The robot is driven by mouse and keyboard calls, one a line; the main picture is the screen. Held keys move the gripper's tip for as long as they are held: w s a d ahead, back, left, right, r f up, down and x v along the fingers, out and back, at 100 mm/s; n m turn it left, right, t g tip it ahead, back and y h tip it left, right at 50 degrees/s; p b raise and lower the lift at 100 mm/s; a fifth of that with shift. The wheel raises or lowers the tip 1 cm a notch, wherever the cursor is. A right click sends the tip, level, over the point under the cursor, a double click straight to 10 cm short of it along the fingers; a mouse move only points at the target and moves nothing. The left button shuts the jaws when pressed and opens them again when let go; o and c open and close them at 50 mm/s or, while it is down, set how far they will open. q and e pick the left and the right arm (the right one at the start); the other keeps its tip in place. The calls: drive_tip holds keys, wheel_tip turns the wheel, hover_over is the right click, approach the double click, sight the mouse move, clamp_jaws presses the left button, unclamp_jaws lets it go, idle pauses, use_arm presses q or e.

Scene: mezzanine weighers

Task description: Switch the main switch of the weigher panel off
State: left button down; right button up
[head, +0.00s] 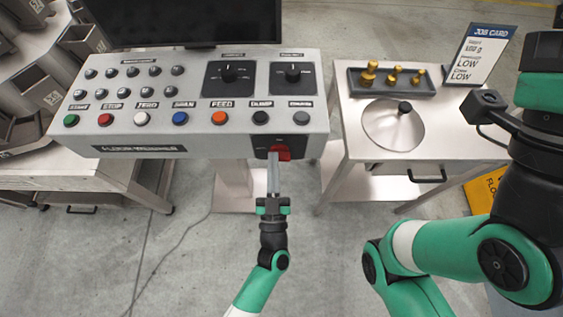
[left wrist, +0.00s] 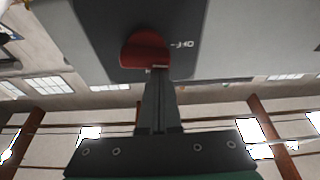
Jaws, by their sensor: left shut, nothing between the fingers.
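The weigher panel (head: 200,135) is a light grey console with a black screen behind it. Its main switch (head: 282,153) is a red handle on a dark plate at the panel's lower right front. The red switch (left wrist: 145,48) also shows large in the left wrist view, beside an "OFF" label (left wrist: 183,44). My left gripper (head: 273,162) is shut and empty, its tips at the switch's lower left edge. In the left wrist view the fingertips (left wrist: 158,70) meet the red handle's lower edge; whether they press on it I cannot tell. My right gripper's fingers are not in view.
Coloured buttons (head: 180,118) and two rotary knobs (head: 229,73) are on the panel top. A side table (head: 345,125) to the right holds a round pan (head: 385,135), brass weights (head: 392,75) and a job card (head: 480,55).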

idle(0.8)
use_arm(q)
wheel_tip(320, 180, up, 4)
drive_tip(key=p, duration=0.4)
drive_tip(key=p+v, duration=0.1)
drive_tip(key=v, duration=0.9)
drive_tip(key=shift+p, duration=0.4)
